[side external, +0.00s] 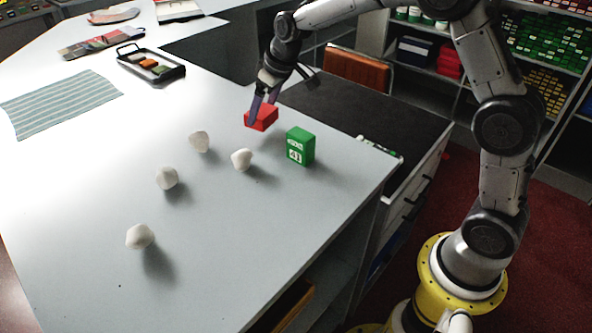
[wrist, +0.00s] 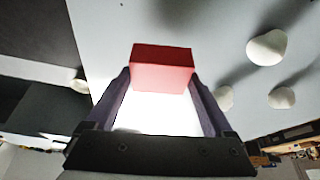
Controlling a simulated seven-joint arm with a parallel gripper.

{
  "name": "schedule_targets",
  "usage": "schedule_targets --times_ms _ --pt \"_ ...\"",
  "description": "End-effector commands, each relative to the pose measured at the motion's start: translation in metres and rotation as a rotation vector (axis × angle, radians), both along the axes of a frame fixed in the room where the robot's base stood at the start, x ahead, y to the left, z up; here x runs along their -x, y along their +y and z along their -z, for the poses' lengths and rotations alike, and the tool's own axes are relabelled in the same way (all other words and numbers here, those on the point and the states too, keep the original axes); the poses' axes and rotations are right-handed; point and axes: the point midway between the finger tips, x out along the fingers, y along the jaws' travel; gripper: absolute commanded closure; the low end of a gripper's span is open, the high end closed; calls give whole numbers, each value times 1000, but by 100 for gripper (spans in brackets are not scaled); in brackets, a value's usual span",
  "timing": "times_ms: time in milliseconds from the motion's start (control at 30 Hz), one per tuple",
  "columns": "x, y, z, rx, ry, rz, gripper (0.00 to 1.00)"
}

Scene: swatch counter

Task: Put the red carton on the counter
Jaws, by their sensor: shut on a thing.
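The red carton (side external: 263,119) is between the fingers of my gripper (side external: 262,104) near the counter's right side, behind the green carton. In the wrist view the red carton (wrist: 161,66) sits between the two fingertips (wrist: 160,80), and my gripper is shut on it. The white-grey counter (side external: 215,235) lies below it. I cannot tell for sure whether the carton touches the counter or hangs just above it.
A green carton (side external: 300,146) stands near the counter's right edge. Several white lumps, one of them nearest the front (side external: 140,236), lie to the left. A black tray (side external: 151,66) and a striped cloth (side external: 62,103) lie farther back. The front of the counter is clear.

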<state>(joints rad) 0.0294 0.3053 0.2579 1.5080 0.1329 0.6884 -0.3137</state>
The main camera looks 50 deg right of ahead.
Motion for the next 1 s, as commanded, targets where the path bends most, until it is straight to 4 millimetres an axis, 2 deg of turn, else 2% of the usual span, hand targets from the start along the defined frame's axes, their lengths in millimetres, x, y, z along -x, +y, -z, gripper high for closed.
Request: schedule_targets --times_ms 200,367,467,667,700,867,1000 --pt "-6 -3 -1 -1 0 152 72" --pt "-7 -3 -5 -1 -1 194 72" --pt "-7 -3 -16 -2 -4 200 72" --pt "-7 -3 -51 -3 -5 199 72" --pt "-6 -6 -56 -2 -3 203 72" --pt "2 -39 -52 -2 2 270 72" --pt "12 -74 -53 -2 0 342 72"
